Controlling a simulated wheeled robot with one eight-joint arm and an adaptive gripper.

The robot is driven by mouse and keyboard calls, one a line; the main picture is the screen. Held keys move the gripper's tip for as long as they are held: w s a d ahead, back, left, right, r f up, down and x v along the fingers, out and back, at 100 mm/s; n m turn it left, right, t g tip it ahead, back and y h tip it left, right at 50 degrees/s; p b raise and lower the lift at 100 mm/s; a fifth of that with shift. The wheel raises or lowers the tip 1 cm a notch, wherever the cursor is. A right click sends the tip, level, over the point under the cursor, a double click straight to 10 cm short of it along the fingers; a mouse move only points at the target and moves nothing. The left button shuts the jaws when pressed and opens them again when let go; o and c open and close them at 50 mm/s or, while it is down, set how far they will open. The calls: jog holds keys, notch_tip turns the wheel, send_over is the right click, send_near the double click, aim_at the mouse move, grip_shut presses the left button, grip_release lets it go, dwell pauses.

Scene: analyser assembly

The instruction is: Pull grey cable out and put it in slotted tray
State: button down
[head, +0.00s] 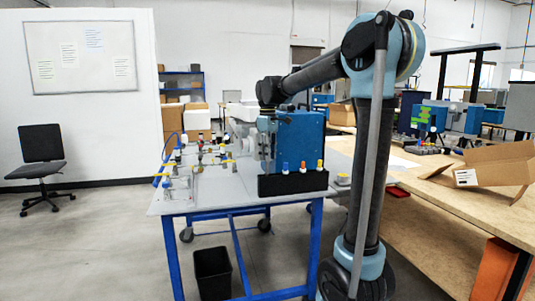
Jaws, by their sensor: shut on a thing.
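The blue analyser box (300,138) stands on the blue-legged table. My arm reaches over from the right and bends down at the box's left side. My gripper (250,147) is there, small and partly lost against the grey fittings. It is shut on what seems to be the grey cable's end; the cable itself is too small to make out. A black tray (293,184) sits at the table's front edge, before the box. Blue, orange and yellow-orange capped pieces stand upright in it. I take it as the slotted tray; its slots are not clear.
Clear tubing and fittings with yellow and blue parts (198,160) crowd the table's left half. A wooden bench (450,198) with an open cardboard box (485,170) is at right. A black bin (212,275) stands under the table.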

aim_at(268, 173)
jog(key=shift+f, duration=3)
jog(key=c, duration=1.3)
grip_release()
jog(key=shift+c, duration=0.2)
jog(key=shift+r, duration=0.1)
jog(key=shift+r, duration=3.4)
